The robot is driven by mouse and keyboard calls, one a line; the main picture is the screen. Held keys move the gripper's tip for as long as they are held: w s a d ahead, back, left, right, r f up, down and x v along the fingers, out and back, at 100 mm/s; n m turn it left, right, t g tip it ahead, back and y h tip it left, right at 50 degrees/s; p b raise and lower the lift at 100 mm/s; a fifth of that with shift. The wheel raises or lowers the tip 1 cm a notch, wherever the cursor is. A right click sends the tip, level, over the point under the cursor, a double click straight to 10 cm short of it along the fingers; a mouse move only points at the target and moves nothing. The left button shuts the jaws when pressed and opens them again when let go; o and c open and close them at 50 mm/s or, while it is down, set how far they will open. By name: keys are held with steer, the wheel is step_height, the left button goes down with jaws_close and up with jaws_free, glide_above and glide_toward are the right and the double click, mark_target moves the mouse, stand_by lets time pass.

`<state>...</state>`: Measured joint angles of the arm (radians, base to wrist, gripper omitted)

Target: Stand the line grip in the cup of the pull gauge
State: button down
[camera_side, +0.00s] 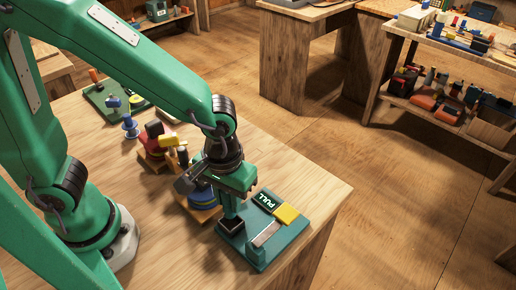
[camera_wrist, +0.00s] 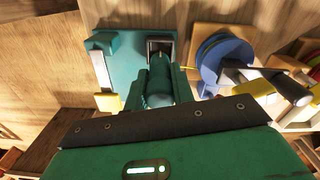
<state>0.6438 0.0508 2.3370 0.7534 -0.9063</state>
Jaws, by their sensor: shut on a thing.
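The pull gauge (camera_side: 262,248) is a teal plate on the bench. It bears a dark PULL label (camera_side: 267,201), a yellow block (camera_side: 287,214), a pale metal strip (camera_side: 266,235) and a dark square cup (camera_side: 232,226). My gripper (camera_side: 231,194) is over the cup, pointing down. In the wrist view my gripper (camera_wrist: 158,88) is shut on a green piece, the line grip (camera_wrist: 158,72). Its far end is at the cup (camera_wrist: 160,45). I cannot tell whether its lower end is inside the cup or just above it. The fingers hide part of the line grip.
A blue reel on a wooden stand (camera_side: 203,212) sits close left of the gauge; it also shows in the wrist view (camera_wrist: 222,62). A red reel (camera_side: 152,143) and a green mat (camera_side: 103,104) lie farther back. The bench's right edge is close to the gauge.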

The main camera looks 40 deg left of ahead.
mark_target(229, 210)
steer(key=shift+f, duration=2.2)
steer(key=shift+f, duration=0.1)
steer(key=c, duration=1.1)
jaws_free()
steer(key=shift+r, duration=3.95)
